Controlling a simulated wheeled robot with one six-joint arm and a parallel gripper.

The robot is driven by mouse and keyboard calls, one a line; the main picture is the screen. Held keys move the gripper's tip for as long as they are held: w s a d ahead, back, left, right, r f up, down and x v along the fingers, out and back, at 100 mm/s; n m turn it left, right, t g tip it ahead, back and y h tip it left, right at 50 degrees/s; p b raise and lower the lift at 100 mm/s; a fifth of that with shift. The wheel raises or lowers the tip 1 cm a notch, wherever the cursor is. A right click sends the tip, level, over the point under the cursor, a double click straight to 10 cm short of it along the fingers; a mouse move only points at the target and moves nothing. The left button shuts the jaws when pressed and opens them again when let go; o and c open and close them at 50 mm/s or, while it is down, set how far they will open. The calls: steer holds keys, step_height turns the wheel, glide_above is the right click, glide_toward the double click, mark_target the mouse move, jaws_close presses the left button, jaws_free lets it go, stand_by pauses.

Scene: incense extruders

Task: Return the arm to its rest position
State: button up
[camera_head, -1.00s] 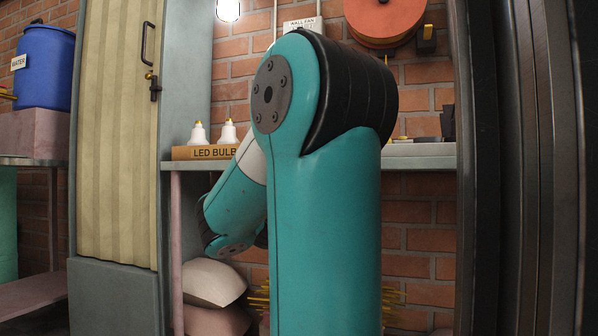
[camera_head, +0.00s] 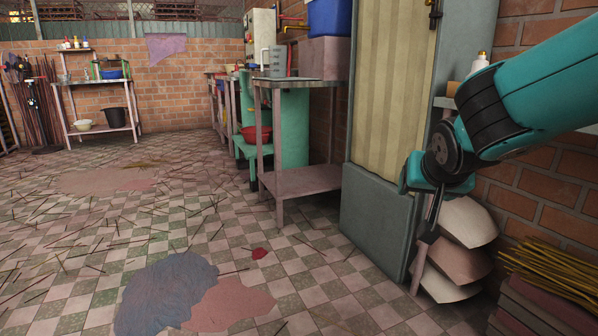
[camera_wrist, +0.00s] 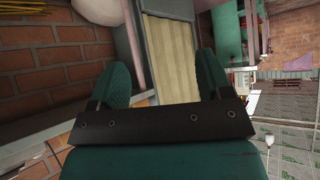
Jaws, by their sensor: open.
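My arm enters the head view from the right edge, its teal links bent down at a dark wrist joint. My gripper (camera_head: 430,215) hangs at the arm's end, in front of the edge of the grey cabinet and beside the stacked sacks. In the wrist view my gripper (camera_wrist: 162,68) shows two teal fingers spread apart. Nothing is held between them; the cabinet's cream door panel (camera_wrist: 172,65) shows behind the gap. Whether the gripper touches the cabinet or sacks cannot be told.
The grey cabinet (camera_head: 375,235) stands close left of my gripper. Sacks (camera_head: 448,262) and yellow incense sticks (camera_head: 560,270) lie at right. A pink table (camera_head: 300,182) stands beyond the cabinet. The tiled floor (camera_head: 90,255) at left is open, with scattered sticks and powder patches.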

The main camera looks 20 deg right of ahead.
steer(key=s+a+r+n+g+y+p, duration=0.1)
steer(key=a+n+y+p, duration=0.15)
steer(key=a, duration=0.45)
steer(key=s+a+r+n+g+y+p, duration=0.1)
steer(key=s+a+n+y+p, duration=0.15)
steer(key=a, duration=0.45)
steer(key=s+a+r+n+g+y+p, duration=0.2)
steer(key=s+a+r+n+g+p, duration=0.1)
steer(key=s+a+n, duration=0.3)
steer(key=s+a+r+n+g+y+p, duration=0.3)
steer(key=s+a+n, duration=0.1)
steer(key=s+a, duration=0.3)
step_height(320, 180, up, 36)
steer(key=w+p, duration=0.1)
steer(key=p, duration=3.5)
steer(key=shift+m, duration=0.3)
